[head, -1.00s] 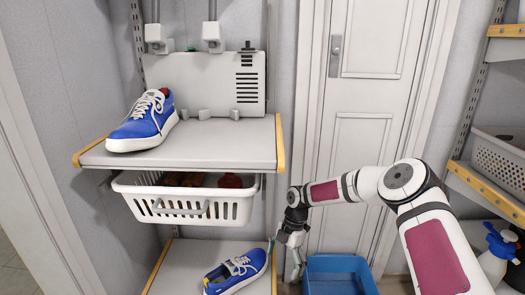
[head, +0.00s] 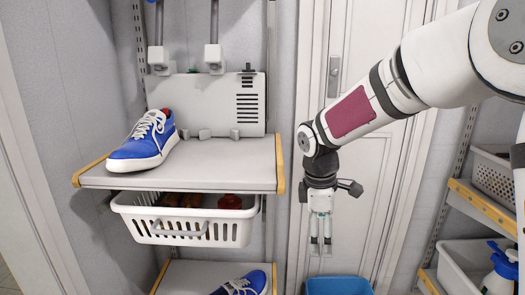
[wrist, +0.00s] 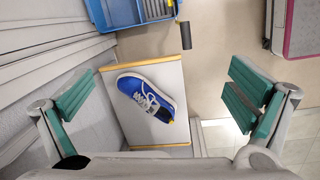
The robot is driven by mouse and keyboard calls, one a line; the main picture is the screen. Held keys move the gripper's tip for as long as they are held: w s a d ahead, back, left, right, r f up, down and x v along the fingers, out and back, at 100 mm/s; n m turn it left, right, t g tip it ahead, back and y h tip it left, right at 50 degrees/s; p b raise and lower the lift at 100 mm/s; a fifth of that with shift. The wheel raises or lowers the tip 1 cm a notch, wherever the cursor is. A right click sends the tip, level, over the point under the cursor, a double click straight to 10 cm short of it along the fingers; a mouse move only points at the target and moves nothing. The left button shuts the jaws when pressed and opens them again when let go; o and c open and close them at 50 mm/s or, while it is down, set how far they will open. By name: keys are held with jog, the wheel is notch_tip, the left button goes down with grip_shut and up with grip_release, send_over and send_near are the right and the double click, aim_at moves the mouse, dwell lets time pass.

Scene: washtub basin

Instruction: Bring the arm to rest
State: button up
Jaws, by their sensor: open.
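My gripper (head: 320,246) hangs pointing down in the head view, in front of the door and to the right of the shelves. It is open and empty. In the wrist view its two green-padded fingers (wrist: 160,108) stand wide apart with nothing between them up close. My arm reaches in from the upper right of the head view. Below the gripper, far down, a blue shoe (wrist: 147,93) lies on the lower shelf (wrist: 172,75). The same shoe shows at the bottom of the head view (head: 243,285).
Another blue shoe (head: 147,141) sits on the upper shelf (head: 215,172). A white basket (head: 190,222) hangs beneath it. A blue tub (head: 338,286) stands below my gripper. Shelves with a grey basket (head: 494,178) and a spray bottle (head: 503,268) are at the right.

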jog(key=s+d+r+m+t, duration=0.25)
jog(key=s+r+m, duration=0.35)
jog(key=s, duration=0.4)
jog(key=s+d+r+m+t, duration=0.1)
jog(key=s+d+r+m, duration=0.2)
jog(key=s+r+m, duration=0.6)
jog(key=s+f+g+y, duration=0.15)
jog(key=s+f, duration=0.25)
jog(key=s, duration=0.5)
jog(key=s+f+g, duration=0.3)
jog(key=s+f, duration=0.1)
jog(key=s, duration=0.5)
notch_tip(320, 180, up, 34)
jog(key=t+p, duration=0.4)
jog(key=p, duration=2.7)
jog(key=shift+s, duration=0.2)
